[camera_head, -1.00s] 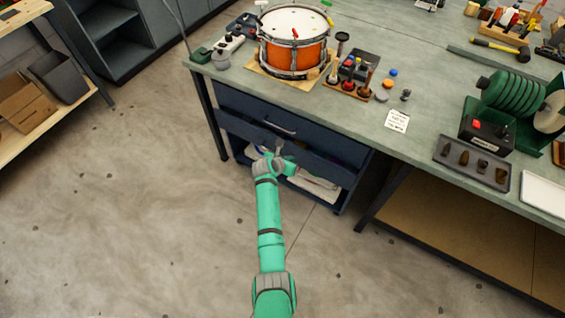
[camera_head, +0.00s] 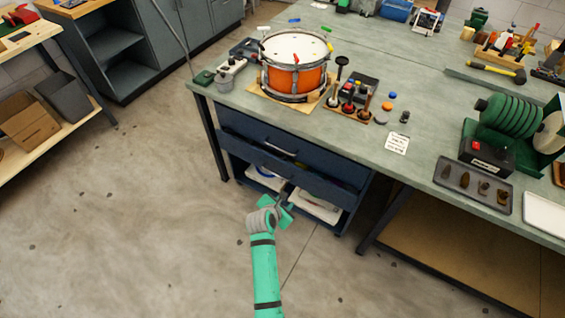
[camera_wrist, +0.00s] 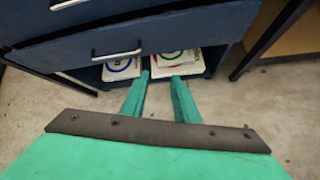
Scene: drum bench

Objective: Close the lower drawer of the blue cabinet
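The blue cabinet (camera_head: 222,117) stands under the left part of the bench. Its upper drawer (camera_head: 315,158) looks shut and has a pale bar handle. The front of the lower drawer (camera_head: 262,158) stands out from the cabinet, with a dark gap and some coloured contents behind its top edge. In the wrist view the lower drawer (camera_wrist: 190,30) is ahead, with its handle (camera_wrist: 117,52) left of centre. My gripper (camera_head: 284,203) is in front of and below the lower drawer, apparently apart from it. In the wrist view my gripper (camera_wrist: 160,80) has its fingers spread, with nothing between them.
An open shelf space under the lower drawer holds white packs (camera_head: 315,205). The bench top (camera_head: 350,150) overhangs the cabinet and carries a drum (camera_head: 295,65). A bench leg (camera_head: 385,218) stands right of the cabinet. The floor (camera_head: 150,230) on the left is clear.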

